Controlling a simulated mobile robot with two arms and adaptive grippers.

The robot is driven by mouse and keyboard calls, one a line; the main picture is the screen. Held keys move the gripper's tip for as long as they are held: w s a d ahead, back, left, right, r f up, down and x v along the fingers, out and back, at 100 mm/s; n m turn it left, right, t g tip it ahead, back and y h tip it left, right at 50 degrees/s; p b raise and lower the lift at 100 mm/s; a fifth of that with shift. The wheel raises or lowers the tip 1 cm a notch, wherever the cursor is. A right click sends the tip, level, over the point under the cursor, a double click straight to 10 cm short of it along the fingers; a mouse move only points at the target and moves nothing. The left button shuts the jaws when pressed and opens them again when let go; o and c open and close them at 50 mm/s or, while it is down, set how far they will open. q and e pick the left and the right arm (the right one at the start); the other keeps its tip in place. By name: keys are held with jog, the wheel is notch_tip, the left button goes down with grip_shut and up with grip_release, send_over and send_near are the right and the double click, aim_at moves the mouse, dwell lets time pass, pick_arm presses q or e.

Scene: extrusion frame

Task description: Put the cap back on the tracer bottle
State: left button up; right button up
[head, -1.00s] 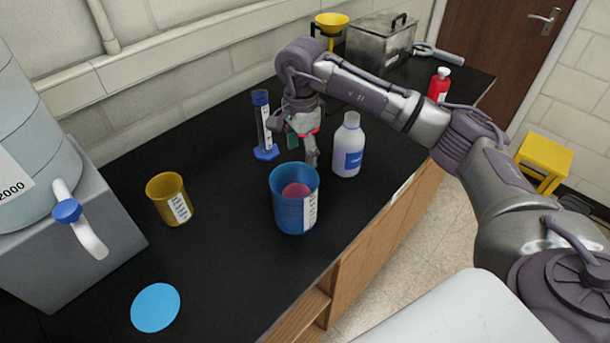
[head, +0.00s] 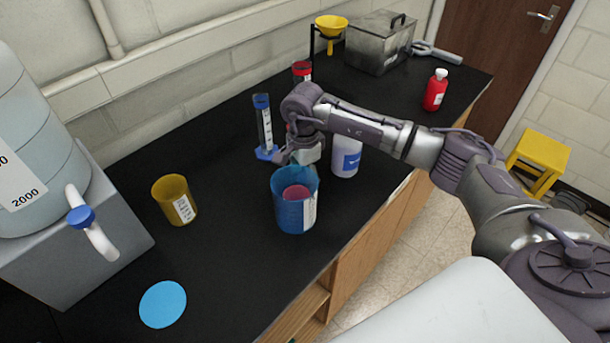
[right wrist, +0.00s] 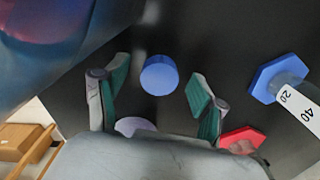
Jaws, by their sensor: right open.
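A blue round cap (right wrist: 159,75) lies on the black bench in the right wrist view, between and just beyond my right gripper's fingertips. My right gripper (right wrist: 156,85) is open and empty, pointing down at the bench. In the head view my right gripper (head: 297,157) is low behind the blue beaker, and its fingertips and the cap are hidden. A white bottle with a blue label (head: 345,160) stands upright just right of the gripper; my arm covers its top. I cannot read which bottle is the tracer. My left gripper is out of view.
Close by stand the blue beaker (head: 290,215), with pink contents, and a blue-based measuring cylinder (head: 264,125). A yellow beaker (head: 175,200) and blue disc (head: 163,304) are left. A red bottle (head: 436,90) stands farther right. A pale lilac round thing (right wrist: 135,126) is partly hidden.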

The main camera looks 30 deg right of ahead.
jog(key=shift+c, duration=0.3)
jog(key=c, duration=0.7)
jog(key=shift+w+r+b, duration=0.1)
jog(key=shift+r+b, duration=0.2)
jog(key=shift+r, duration=0.1)
notch_tip(320, 180, up, 9)
jog(key=b, duration=0.2)
jog(key=shift+b, duration=0.35)
